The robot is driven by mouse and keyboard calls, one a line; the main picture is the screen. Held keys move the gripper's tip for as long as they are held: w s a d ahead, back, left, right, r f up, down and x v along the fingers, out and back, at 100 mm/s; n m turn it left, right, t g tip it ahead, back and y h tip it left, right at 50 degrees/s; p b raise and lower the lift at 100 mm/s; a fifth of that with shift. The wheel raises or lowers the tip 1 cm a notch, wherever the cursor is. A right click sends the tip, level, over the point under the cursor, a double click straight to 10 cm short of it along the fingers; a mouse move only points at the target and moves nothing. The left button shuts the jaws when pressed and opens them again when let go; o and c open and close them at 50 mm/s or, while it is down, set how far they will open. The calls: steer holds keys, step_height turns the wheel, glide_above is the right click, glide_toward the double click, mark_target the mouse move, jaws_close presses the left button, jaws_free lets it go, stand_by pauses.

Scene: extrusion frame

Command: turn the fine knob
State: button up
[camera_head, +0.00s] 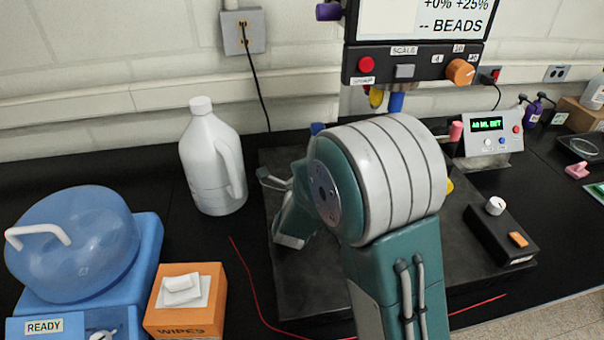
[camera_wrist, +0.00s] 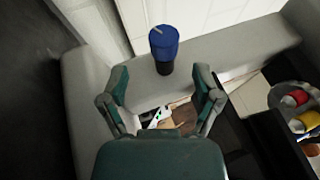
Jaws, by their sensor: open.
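A blue knob (camera_wrist: 163,43) with a pale mark line stands on a short dark shaft on a grey body (camera_wrist: 235,52) in the wrist view. No label on it can be read, so I cannot confirm that it is the fine knob. My gripper (camera_wrist: 161,76) is open, with its two green fingers spread to either side of the knob's dark shaft in the picture. The knob appears beyond the fingertips, and no contact shows. In the head view my arm covers much of the middle; a small blue part (camera_head: 317,128) shows behind it, perhaps the same knob.
A display panel (camera_head: 410,63) with an orange knob (camera_head: 460,71) hangs above. A white jug (camera_head: 211,160), an orange wipes box (camera_head: 186,300) and a blue domed machine (camera_head: 75,245) stand left. A black box with a white knob (camera_head: 495,205) sits right.

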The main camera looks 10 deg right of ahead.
steer(key=s+a, duration=0.4)
steer(key=s, duration=0.6)
steer(key=shift+a, duration=0.2)
steer(key=shift+r, duration=0.1)
